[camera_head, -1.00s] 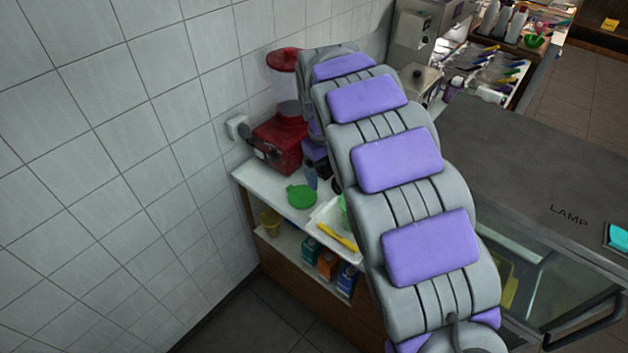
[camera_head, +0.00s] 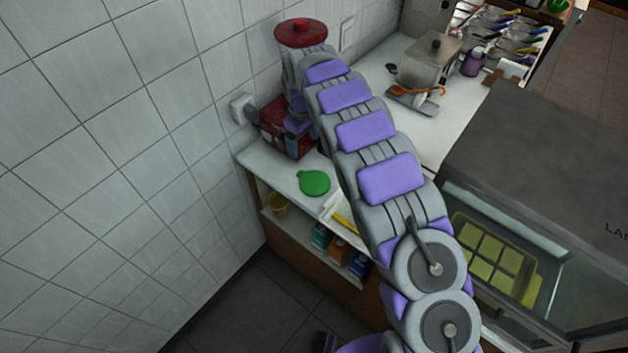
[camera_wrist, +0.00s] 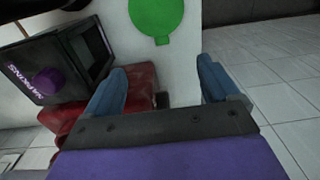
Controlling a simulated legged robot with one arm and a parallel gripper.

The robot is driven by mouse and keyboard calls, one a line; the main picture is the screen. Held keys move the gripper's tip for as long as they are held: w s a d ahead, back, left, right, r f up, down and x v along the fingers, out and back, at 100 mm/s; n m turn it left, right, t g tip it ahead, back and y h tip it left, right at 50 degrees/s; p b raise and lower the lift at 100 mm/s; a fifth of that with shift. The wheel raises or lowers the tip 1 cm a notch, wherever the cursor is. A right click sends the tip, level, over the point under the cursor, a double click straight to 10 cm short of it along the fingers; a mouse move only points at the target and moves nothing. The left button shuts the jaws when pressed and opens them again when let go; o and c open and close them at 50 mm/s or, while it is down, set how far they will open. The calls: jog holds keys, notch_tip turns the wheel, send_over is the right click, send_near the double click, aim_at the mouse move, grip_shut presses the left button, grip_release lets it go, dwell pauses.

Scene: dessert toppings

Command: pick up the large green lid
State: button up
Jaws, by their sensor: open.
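The large green lid (camera_head: 313,183) is a flat round disc with a small tab. It lies on the white counter near its left end in the head view. In the wrist view the lid (camera_wrist: 157,17) is at the top, beyond my fingertips and apart from them. My gripper (camera_wrist: 165,85) shows two blue fingers spread apart with nothing between them. In the head view my gripper is mostly hidden behind my arm, near the red machine.
A red machine (camera_head: 274,123) stands against the tiled wall behind the lid. A white tray (camera_head: 331,212) lies right of the lid. Below are a yellow cup (camera_head: 277,204) and cartons (camera_head: 338,249). The counter's front edge is close.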

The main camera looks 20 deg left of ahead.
jog(key=b, duration=0.1)
send_over(301, 173)
notch_tip(301, 173, down, 10)
jog(key=shift+s+r, duration=0.15)
jog(key=shift+r, duration=0.05)
jog(key=shift+d+f+b, duration=0.15)
jog(key=shift+f+b, duration=0.15)
notch_tip(301, 173, down, 4)
jog(key=shift+d+f+b, duration=0.1)
jog(key=shift+f+b, duration=0.05)
jog(key=shift+b, duration=0.45)
jog(key=shift+f, duration=0.1)
jog(key=shift+a, duration=0.35)
jog(key=shift+c, duration=0.2)
jog(key=shift+d, duration=0.3)
jog(key=c, duration=0.7)
jog(key=shift+a, duration=0.15)
jog(key=c, duration=0.9)
